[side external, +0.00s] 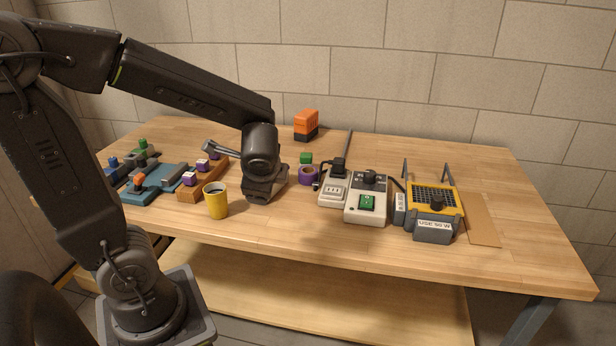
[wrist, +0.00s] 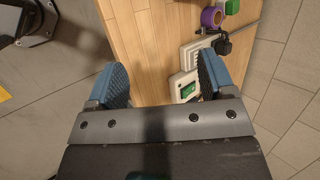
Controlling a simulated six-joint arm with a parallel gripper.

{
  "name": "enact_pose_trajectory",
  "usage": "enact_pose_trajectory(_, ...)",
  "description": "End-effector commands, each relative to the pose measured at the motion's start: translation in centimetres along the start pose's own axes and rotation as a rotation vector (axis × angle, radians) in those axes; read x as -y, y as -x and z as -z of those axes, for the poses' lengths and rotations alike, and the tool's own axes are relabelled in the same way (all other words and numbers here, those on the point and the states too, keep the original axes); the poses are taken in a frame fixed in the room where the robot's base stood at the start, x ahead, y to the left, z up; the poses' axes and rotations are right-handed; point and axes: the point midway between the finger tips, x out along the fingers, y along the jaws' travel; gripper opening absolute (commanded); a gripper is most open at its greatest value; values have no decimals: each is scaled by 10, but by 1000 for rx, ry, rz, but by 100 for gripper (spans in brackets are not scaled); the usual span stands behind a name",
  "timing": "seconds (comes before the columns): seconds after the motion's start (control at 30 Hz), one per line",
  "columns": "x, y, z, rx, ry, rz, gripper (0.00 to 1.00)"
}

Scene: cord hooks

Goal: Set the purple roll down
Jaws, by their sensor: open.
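The purple roll (side external: 308,175) sits on the wooden table, in front of a green block (side external: 306,158) and left of the power strip (side external: 333,188). In the wrist view the purple roll (wrist: 212,17) is near the top edge, beyond my right finger and apart from it. My gripper (side external: 262,192) is left of the roll in the side view, low over the table.
A yellow mug (side external: 217,201) stands close to my gripper's left. A wooden block with purple-topped pieces (side external: 203,178) lies behind it. A grey box with a green switch (side external: 367,205) and a yellow-topped unit (side external: 434,205) stand to the right. An orange block (side external: 306,122) is at the back.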

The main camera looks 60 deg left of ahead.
Motion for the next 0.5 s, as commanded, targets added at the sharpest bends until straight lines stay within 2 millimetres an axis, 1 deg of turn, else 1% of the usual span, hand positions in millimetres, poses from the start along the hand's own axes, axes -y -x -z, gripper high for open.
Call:
enact_pose_trajectory(0.03,10,-20,3,52,-129,47,76)
enact_pose_trajectory(0.17,37,-64,14,151,-466,179,76)
enact_pose_trajectory(0.3,59,-111,37,225,-837,306,76)
enact_pose_trajectory(0.4,66,-140,56,253,-1068,382,76)
enact_pose_trajectory(0.5,68,-162,73,264,-1243,440,76)
